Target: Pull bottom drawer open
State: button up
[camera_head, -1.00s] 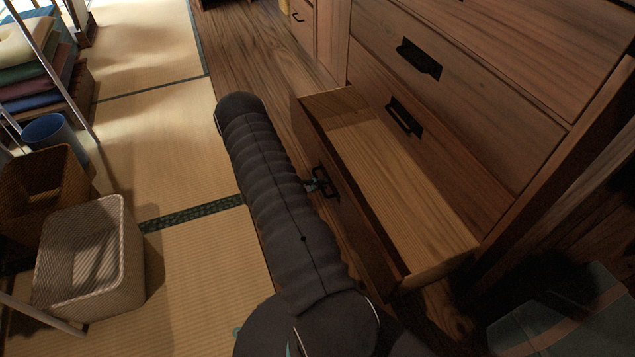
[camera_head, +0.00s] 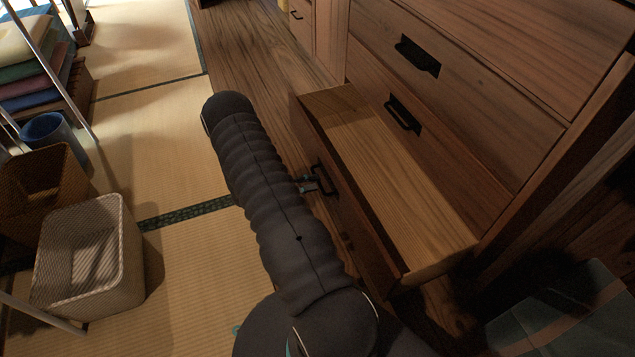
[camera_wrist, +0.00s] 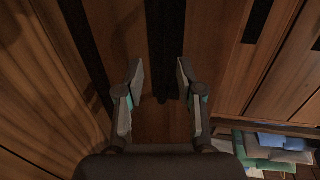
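The bottom drawer (camera_head: 400,190) stands pulled out from the wooden chest, its empty light-wood inside facing up in the head view. Its black handle (camera_head: 325,180) is on the front face. My gripper (camera_head: 307,185) is mostly hidden behind my arm; only a small part shows, just left of the handle. In the wrist view my gripper (camera_wrist: 160,80) has its two fingers spread with a gap between them. A dark upright bar shows in that gap, probably the handle; I cannot tell whether a finger touches it.
The chest's upper drawers (camera_head: 470,70) are shut. Wicker baskets (camera_head: 90,260), a blue bin (camera_head: 48,130) and folded cushions (camera_head: 28,60) stand at the left. Tatami (camera_head: 190,240) left of my arm is clear. A greenish box-like thing (camera_head: 560,315) lies at lower right.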

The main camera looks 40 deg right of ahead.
jog(key=v, duration=0.9)
jog(key=shift+a, duration=0.2)
jog(key=shift+w, duration=0.1)
